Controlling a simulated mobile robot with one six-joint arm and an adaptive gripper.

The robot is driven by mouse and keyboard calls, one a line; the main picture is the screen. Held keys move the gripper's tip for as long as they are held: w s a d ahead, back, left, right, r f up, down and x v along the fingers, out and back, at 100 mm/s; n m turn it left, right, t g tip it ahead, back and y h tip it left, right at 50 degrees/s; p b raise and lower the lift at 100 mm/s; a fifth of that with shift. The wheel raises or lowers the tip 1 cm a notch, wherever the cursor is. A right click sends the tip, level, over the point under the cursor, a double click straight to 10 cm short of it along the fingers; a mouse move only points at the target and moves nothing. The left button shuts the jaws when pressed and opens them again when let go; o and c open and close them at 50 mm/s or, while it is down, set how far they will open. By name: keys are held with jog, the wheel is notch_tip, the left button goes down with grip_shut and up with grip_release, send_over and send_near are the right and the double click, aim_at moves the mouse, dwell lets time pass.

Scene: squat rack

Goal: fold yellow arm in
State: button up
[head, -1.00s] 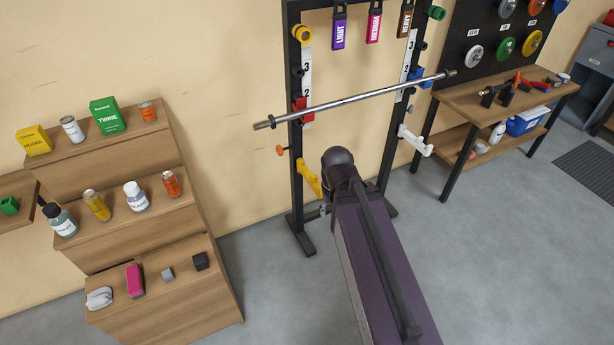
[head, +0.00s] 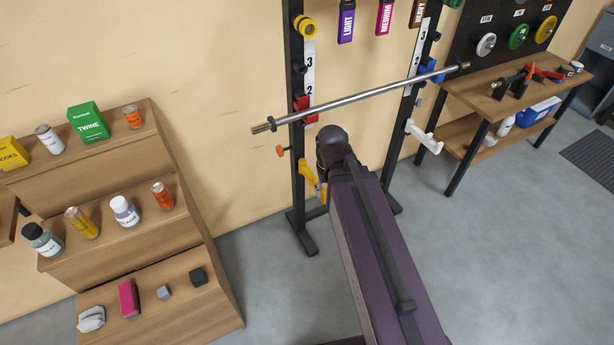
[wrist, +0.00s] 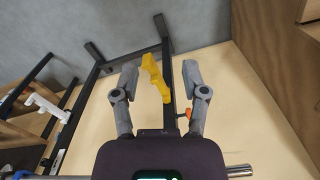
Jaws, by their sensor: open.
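The yellow arm (head: 310,176) is on the left upright of the squat rack (head: 298,130), low down, below the red holder. In the head view my own arm hides part of the space beside it. In the wrist view the yellow arm (wrist: 154,78) lies between the two grey fingers of my gripper (wrist: 158,80). The fingers are apart, one on each side of it, and no contact shows. An orange knob (head: 281,151) sticks out of the left upright above the yellow arm. It also shows in the wrist view (wrist: 186,114), beside the right finger.
A barbell (head: 370,98) crosses the rack above the yellow arm. A white arm (head: 424,137) sits on the right upright. Wooden shelves (head: 190,245) with cans and boxes stand at left, and a workbench (head: 500,95) at right. Grey floor is open between.

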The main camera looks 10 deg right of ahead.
jog(key=shift+w+d, duration=0.15)
jog(key=shift+d, duration=0.15)
